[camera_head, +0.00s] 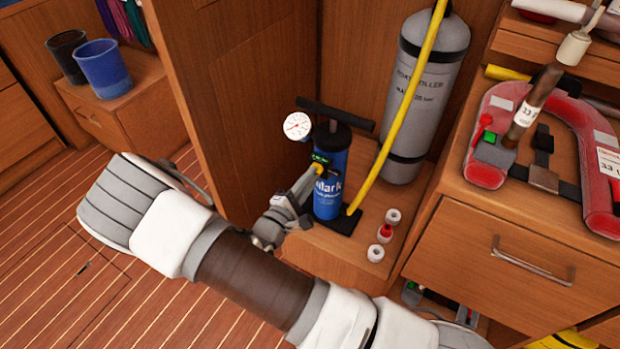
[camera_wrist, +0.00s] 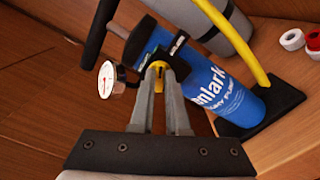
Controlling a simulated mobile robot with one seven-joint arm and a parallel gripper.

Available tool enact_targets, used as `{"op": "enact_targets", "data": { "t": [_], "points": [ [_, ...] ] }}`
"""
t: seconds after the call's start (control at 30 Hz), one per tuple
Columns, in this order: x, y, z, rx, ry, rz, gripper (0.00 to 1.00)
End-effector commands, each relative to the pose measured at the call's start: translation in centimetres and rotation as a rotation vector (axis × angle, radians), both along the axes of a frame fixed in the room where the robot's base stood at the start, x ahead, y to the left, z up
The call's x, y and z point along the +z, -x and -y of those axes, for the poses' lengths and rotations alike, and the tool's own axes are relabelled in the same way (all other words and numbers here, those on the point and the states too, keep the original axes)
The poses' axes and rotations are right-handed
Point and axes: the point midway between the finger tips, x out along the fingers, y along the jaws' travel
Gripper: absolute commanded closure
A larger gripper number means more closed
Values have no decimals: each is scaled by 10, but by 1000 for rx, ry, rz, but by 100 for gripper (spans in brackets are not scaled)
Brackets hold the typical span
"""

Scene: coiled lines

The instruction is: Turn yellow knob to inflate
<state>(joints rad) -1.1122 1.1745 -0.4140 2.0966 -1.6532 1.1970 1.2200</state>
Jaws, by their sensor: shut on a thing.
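The yellow knob (camera_head: 319,168) is on the front of a blue hand pump (camera_head: 331,185), below its black collar. In the wrist view the knob (camera_wrist: 158,68) shows between my fingertips, partly hidden by them. My gripper (camera_head: 314,177) reaches the pump from the lower left and is shut on the knob. In the wrist view my gripper's fingers (camera_wrist: 158,82) converge on it. The pump stands upright on a black foot, with a black T-handle (camera_head: 336,114) on top. A white round gauge (camera_head: 297,125) sits at its upper left.
A grey cylinder (camera_head: 428,90) stands behind the pump. A yellow hose (camera_head: 408,100) runs down past it to the pump's foot. Several small tape rolls (camera_head: 385,233) lie right of the pump. A wooden panel (camera_head: 245,100) rises close on the left.

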Motion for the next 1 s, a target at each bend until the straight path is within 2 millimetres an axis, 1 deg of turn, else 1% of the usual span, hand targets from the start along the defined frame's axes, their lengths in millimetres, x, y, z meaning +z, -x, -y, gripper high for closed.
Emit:
{"op": "enact_targets", "data": {
  "t": [0.2,0.5,0.7,1.0],
  "points": [
    [-3,0,0,0,-161,106,100],
    [-3,1,0,-1,-323,213,100],
    [-3,1,0,-1,-381,251,100],
    [-2,1,0,0,-407,268,100]
  ]
}}
